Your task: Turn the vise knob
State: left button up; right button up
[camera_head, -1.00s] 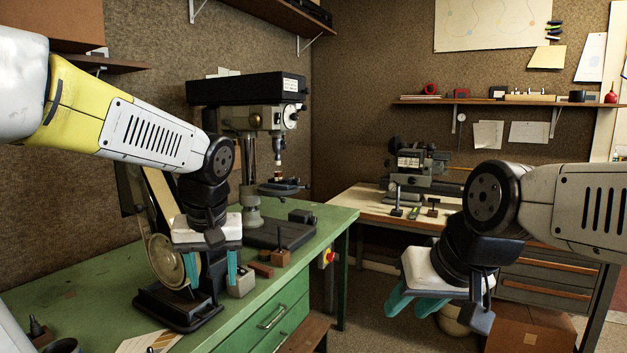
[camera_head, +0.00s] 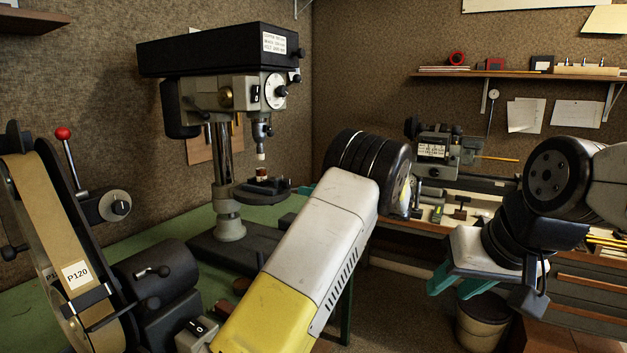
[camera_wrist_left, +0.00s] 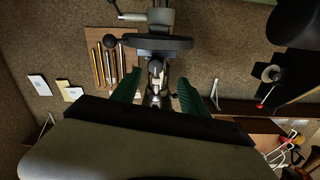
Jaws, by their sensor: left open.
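The drill press (camera_head: 222,125) stands on the green bench. Its small dark table (camera_head: 252,190) carries a dark vise-like piece with a small reddish-brown item (camera_head: 262,173) on it. I cannot single out the vise knob in the head view. My right gripper (camera_head: 457,283) hangs open and empty at the right.
A belt sander (camera_head: 50,225) marked P120, with a red-tipped lever (camera_head: 63,134), stands close at the left. A small lathe-like machine (camera_head: 435,155) stands on the far bench. A wall shelf (camera_head: 540,75) and a bin (camera_head: 480,325) are at the right.

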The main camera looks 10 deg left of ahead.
aim_at(290, 184)
pick_arm(q)
jog(key=x, duration=0.3)
jog(key=w+x, duration=0.1)
jog(key=x, duration=0.3)
jog(key=shift+w+r, duration=0.1)
grip_shut()
